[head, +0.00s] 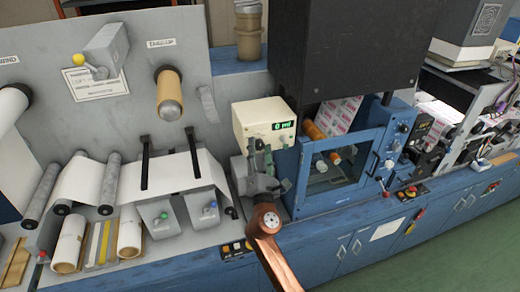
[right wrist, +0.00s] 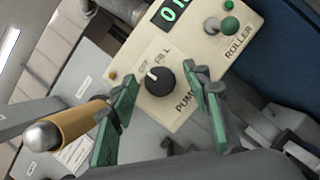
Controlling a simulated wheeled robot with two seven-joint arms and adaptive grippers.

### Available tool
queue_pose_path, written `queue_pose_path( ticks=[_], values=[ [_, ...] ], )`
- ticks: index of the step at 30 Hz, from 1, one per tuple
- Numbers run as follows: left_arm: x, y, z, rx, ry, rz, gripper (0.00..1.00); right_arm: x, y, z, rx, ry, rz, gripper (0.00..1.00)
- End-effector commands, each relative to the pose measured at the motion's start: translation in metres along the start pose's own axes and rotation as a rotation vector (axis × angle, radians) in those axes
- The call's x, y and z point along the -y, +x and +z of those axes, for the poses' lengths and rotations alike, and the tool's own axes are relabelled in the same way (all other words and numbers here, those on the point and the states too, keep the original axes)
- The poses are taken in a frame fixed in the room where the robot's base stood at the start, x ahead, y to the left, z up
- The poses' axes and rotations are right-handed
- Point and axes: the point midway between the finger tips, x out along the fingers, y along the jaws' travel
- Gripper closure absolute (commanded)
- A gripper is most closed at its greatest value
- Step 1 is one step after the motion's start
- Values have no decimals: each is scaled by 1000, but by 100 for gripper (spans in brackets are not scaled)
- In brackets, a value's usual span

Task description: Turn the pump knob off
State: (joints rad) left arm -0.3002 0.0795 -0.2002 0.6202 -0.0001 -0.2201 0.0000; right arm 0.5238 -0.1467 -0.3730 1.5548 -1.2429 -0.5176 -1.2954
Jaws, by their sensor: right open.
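The pump knob (right wrist: 160,77) is a round black knob with a white pointer mark, on the cream control box (right wrist: 200,50). Its pointer aims toward the small printed labels at its upper left; I cannot tell exactly which setting it marks. The cream box (head: 246,119) also shows in the head view, where my arm covers the knob. My right gripper (right wrist: 160,98) is open, with green-padded fingers on either side of the knob in the right wrist view. I see no clear contact with it. The right gripper (head: 260,153) also shows before the box. My left gripper is out of view.
A green-tipped roller switch (right wrist: 229,25) and a green display (right wrist: 178,10) are on the same box. A blue windowed cabinet (head: 340,165) stands close at its right. A tan roll with a metal end (head: 169,100) sticks out at the left.

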Motion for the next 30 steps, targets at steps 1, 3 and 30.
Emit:
queue_pose_path(
  ticks=[1, 3, 30],
  values=[
    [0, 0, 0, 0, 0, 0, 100, 0, 0, 0, 0, 0, 0, 56],
    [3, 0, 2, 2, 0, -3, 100, 0, -1, 0, 0, 0, 0, 56],
    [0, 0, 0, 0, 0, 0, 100, 0, -120, 0, 0, 0, 0, 56]
  ],
)
